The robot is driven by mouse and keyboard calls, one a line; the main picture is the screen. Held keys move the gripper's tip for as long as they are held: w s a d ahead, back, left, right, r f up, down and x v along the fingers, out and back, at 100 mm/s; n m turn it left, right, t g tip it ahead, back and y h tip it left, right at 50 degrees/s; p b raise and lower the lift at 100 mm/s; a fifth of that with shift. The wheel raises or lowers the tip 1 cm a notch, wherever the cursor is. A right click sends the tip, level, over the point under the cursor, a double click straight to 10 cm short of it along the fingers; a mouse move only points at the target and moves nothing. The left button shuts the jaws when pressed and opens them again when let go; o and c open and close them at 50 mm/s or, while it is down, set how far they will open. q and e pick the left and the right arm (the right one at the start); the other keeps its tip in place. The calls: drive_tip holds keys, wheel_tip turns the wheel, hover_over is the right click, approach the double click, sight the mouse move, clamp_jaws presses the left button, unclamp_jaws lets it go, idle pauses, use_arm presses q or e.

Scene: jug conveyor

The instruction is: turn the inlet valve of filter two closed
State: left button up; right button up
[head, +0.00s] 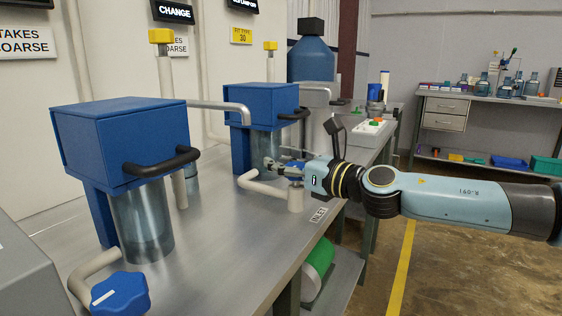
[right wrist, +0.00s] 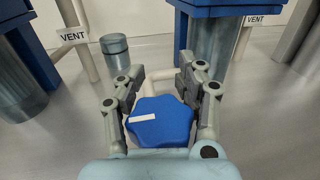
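The farther filter has a blue box housing (head: 262,103) over a clear cylinder. A cream inlet pipe (head: 262,188) runs from its base to a valve with a blue lobed knob (head: 295,168), mostly hidden by my right gripper in the head view. The knob shows fully in the right wrist view (right wrist: 160,122), its white mark nearly level, right end slightly raised. My right gripper (right wrist: 158,95) is open, with one finger on each side of the knob; a small gap shows at the left, and contact at the right is unclear. My left gripper is out of view.
The nearer filter (head: 120,140) has a black handle and its own blue knob (head: 120,293) at the front of the steel bench (head: 220,260). An INLET label (head: 318,215) lies by the far valve. A bench with bottles (head: 480,100) stands at back right.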

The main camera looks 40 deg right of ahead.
drive_tip(key=shift+w+f, duration=0.1)
clamp_jaws()
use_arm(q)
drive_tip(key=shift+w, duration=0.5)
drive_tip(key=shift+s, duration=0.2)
